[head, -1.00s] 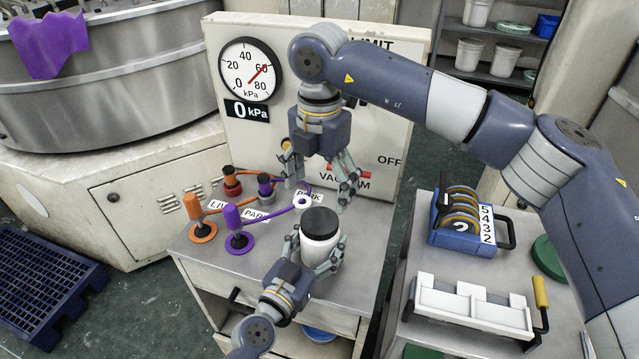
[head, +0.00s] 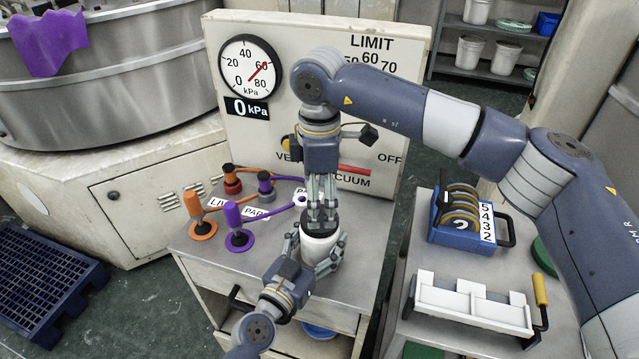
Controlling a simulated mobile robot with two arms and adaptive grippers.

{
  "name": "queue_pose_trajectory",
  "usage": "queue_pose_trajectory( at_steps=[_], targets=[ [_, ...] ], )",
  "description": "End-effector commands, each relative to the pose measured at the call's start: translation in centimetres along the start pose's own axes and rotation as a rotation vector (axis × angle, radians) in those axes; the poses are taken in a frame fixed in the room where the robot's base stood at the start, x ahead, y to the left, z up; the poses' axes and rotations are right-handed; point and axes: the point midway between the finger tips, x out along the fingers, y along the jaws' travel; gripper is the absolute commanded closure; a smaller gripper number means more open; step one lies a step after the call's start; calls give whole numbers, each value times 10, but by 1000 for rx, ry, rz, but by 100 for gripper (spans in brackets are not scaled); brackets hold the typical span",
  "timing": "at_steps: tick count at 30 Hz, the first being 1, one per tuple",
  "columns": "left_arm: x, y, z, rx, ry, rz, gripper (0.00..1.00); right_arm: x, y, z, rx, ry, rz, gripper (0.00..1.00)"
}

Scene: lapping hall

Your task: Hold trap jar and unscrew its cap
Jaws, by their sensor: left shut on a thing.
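The trap jar (head: 318,250) is a white jar standing upright on the grey cabinet top. My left gripper (head: 322,256) reaches up from the bottom of the head view and is shut around the jar's body. The jar's dark cap (head: 306,227) is on its top, partly covered by fingers. My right gripper (head: 321,217) comes down from above, with its fingers at the cap. Its fingers overlap in this view, so I cannot tell whether they grip the cap.
Orange handles (head: 194,205) and purple handles (head: 232,215) with hoses stand left of the jar. The gauge panel (head: 290,120) rises behind. On the right-hand table are a blue numbered holder (head: 455,234) and a white fixture (head: 470,305) with a yellow handle.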

Motion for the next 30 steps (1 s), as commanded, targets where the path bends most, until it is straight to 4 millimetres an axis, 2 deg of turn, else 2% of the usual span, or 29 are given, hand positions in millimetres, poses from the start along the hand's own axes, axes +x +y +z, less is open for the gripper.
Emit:
queue_pose_trajectory(
  at_steps=[3, 9, 20, 26, 30],
  targets=[
    [0, 0, 1, 0, -2, 0, 100, 20, -1, 0, -1, 0, -3, 21],
    [0, 0, 1, 0, -2, 0, 100, 40, 0, 0, -2, 0, -1, 21],
    [0, 0, 1, 0, -2, 0, 100, 45, 0, 0, -2, 0, 1, 21],
    [0, 0, 1, 0, -2, 0, 100, 45, 0, 0, -2, 0, 1, 66],
    [0, 0, 1, 0, -2, 1, 100, 45, 0, 0, -5, 0, 0, 67]
  ],
)
